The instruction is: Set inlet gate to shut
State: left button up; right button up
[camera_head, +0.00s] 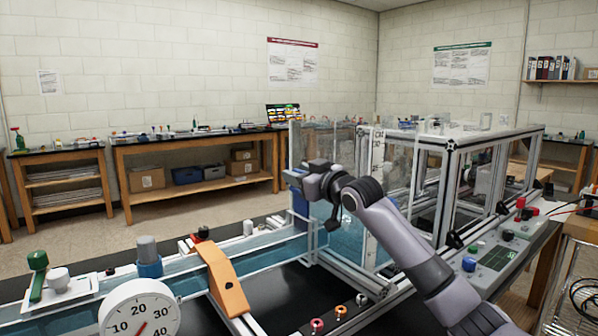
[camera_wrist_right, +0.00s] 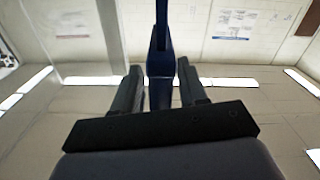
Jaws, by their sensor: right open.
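A blue gate plate (camera_head: 300,203) stands upright at the far end of the water channel, by the clear tank wall; I take it for the inlet gate. My right gripper (camera_head: 291,176) is at its top, and the gripper and wrist hide part of it. In the right wrist view a narrow dark-blue upright piece (camera_wrist_right: 161,35) runs between the two fingers of my right gripper (camera_wrist_right: 160,84). The fingers are open, with a gap on each side of the piece. How high the gate sits in its slot is hard to tell. My left gripper is not in view.
The water channel (camera_head: 268,247) carries an orange bridge piece (camera_head: 226,280), a round dial (camera_head: 140,311) and a green-handled valve (camera_head: 38,268). A clear-walled frame (camera_head: 447,185) stands right of the gripper. A control panel (camera_head: 497,258) with buttons is at the right.

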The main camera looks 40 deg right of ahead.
jog(key=shift+w, duration=0.15)
grip_shut()
jog(key=shift+f+b, duration=0.7)
jog(key=shift+f, duration=2.05)
jog(key=shift+c, duration=0.7)
grip_release()
jog(key=shift+o, duration=0.7)
jog(key=shift+d, duration=0.1)
